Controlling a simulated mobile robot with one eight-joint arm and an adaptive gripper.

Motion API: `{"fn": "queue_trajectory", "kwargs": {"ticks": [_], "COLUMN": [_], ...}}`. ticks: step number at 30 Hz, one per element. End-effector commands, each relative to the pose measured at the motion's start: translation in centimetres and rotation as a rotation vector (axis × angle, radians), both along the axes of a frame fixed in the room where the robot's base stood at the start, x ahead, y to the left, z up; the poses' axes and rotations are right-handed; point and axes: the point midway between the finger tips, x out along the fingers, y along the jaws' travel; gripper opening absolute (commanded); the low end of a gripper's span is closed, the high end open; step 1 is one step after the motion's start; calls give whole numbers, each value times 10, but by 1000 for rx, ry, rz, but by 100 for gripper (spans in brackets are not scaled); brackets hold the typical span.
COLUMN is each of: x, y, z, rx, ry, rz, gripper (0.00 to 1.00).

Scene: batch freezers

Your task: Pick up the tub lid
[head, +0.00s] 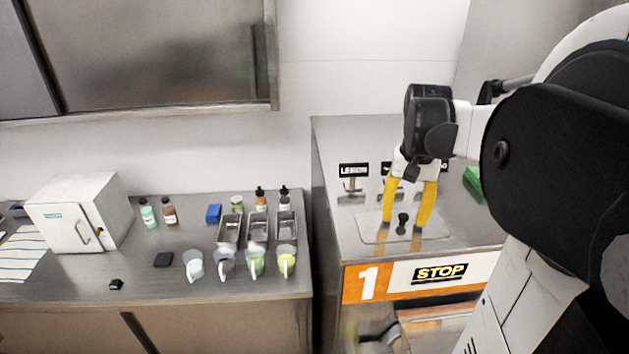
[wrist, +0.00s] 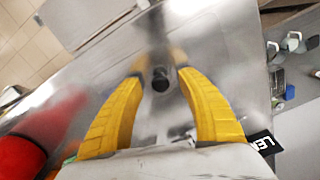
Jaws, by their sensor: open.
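The tub lid (head: 402,220) is a flat pale plate with a small black knob at its middle. It lies on the steel top of the freezer marked 1. In the wrist view the lid's black knob (wrist: 160,82) shows between the fingers. My gripper (head: 403,230) points down over the lid with its yellow fingers open, one on each side of the knob. In the wrist view my gripper (wrist: 160,74) has visible gaps between both fingers and the knob. I cannot tell whether the fingertips touch the plate.
A label reading LEMON (head: 353,170) stands behind the lid. A green object (head: 473,181) lies to the right, partly behind my arm. The left counter (head: 150,285) holds a white box (head: 78,213), steel pans (head: 258,230), jugs (head: 255,262) and bottles. A red object (wrist: 20,158) shows in the wrist view.

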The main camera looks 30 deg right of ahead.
Motion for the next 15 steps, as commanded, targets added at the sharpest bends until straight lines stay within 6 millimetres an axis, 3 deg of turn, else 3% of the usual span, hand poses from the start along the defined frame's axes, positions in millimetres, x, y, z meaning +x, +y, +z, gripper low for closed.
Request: {"fn": "queue_trajectory", "kwargs": {"ticks": [7, 8, 12, 15], "x": [0, 0, 0, 0], "y": [0, 0, 0, 0], "z": [-3, -3, -3, -3], "rx": [0, 0, 0, 0], "ry": [0, 0, 0, 0], "rz": [0, 0, 0, 0], "gripper": [46, 41, 0, 0]}}
